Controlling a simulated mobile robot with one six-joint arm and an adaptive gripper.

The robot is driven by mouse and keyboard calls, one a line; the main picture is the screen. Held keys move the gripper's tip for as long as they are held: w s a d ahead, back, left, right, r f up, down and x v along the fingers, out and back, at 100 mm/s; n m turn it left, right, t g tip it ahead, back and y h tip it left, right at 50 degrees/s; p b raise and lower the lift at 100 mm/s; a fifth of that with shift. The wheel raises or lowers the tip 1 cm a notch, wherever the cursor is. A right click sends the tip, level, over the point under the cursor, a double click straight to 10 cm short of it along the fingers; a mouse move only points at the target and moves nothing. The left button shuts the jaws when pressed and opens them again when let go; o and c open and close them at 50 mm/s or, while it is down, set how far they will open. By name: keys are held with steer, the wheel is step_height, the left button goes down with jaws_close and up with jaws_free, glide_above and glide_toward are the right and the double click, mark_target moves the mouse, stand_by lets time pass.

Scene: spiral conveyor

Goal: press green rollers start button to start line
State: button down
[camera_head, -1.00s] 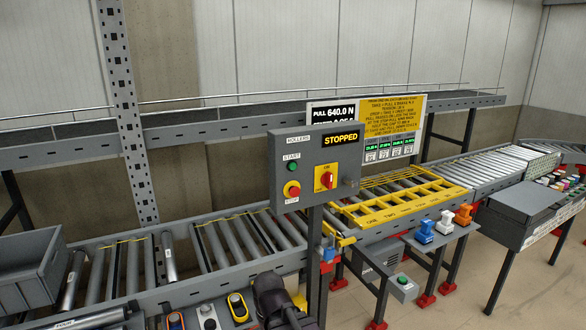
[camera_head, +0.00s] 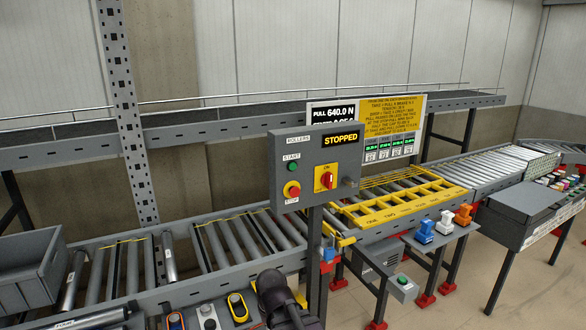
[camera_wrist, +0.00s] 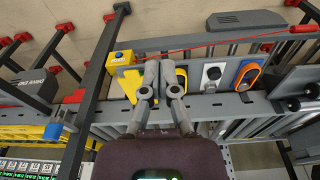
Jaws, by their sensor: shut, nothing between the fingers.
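The grey control box (camera_head: 314,170) stands on a post in the middle of the head view. In the wrist view my gripper (camera_wrist: 160,72) is shut and empty, above the conveyor's edge. The green button cannot be made out in the wrist view.
A red rotary switch (camera_head: 326,178) sits right of the buttons. The roller conveyor (camera_head: 240,238) runs behind the post, with a yellow frame (camera_head: 405,205) on it. A grey bin (camera_head: 30,265) is at left. Another box with a green button (camera_head: 403,280) sits lower right.

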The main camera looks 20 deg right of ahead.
steer(key=w+d+r+t+h, duration=0.1)
steer(key=w+d+r+t, duration=0.15)
steer(key=w, duration=0.35)
steer(key=w+d+r+t, duration=0.2)
steer(key=w+d+t, duration=0.15)
steer(key=w, duration=0.25)
steer(key=n+t+h+p, duration=0.1)
steer(key=t+h, duration=0.4)
steer(key=t, duration=1.2)
glide_toward(293, 166)
steer(key=s+d+r, duration=0.3)
steer(key=s+r, duration=0.1)
steer(key=shift+s+r+t, duration=0.25)
steer(key=shift+r+t, duration=0.35)
steer(key=shift+w, duration=0.2)
steer(key=shift+w+a, duration=0.15)
steer(key=shift+w, duration=1.95)
steer(key=shift+w+a, duration=0.2)
steer(key=shift+w, duration=1.95)
